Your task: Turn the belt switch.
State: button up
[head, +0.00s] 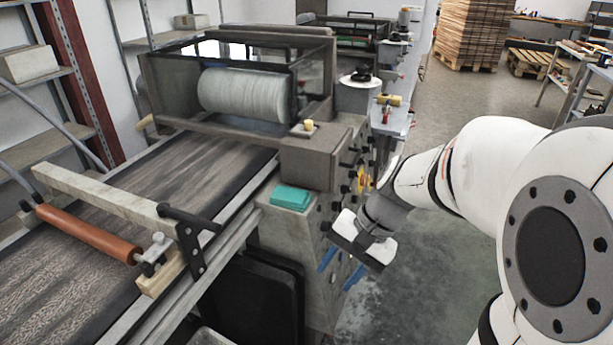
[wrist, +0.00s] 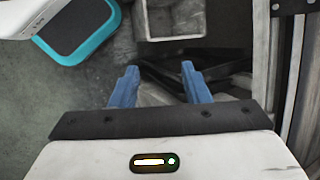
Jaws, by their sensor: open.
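The side panel of the roller machine (head: 322,215) carries several black knobs and a yellow-orange part (head: 363,181). I cannot tell which of these is the belt switch; my gripper and arm cover part of the panel. My gripper (head: 333,280) is beside the panel's lower part, pointing down. Its two blue fingers are apart with nothing between them. In the wrist view my gripper (wrist: 160,68) is open above the floor, and no switch shows there.
The conveyor belt (head: 185,165) runs to the left, with a wooden bar (head: 100,197) and an orange roller (head: 88,233) across it. A teal cloth (head: 290,196) lies on the machine's ledge. A teal-edged pad (wrist: 80,25) and a grey bin (wrist: 172,37) are below my gripper. Open floor (head: 440,270) lies right.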

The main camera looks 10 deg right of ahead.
jog(key=shift+o, duration=0.6)
jog(key=w+f+m+y+b, duration=0.2)
jog(key=w+f+m+y, duration=0.1)
jog(key=w+f, duration=0.2)
jog(key=shift+a+m+y+b, duration=0.2)
jog(key=shift+m+y+b, duration=0.1)
jog(key=shift+m+b, duration=0.1)
jog(key=m+t+y+b, duration=0.6)
jog(key=m+t+b, duration=0.2)
jog(key=m+t, duration=0.3)
send_near(327, 226)
jog(key=w+f+m+g, duration=0.1)
jog(key=shift+w+b+x, duration=0.25)
jog(key=shift+b+x, duration=0.1)
jog(key=shift+x, duration=3.45)
jog(key=shift+d, duration=0.15)
jog(key=c, duration=1)
jog(key=shift+o, duration=0.2)
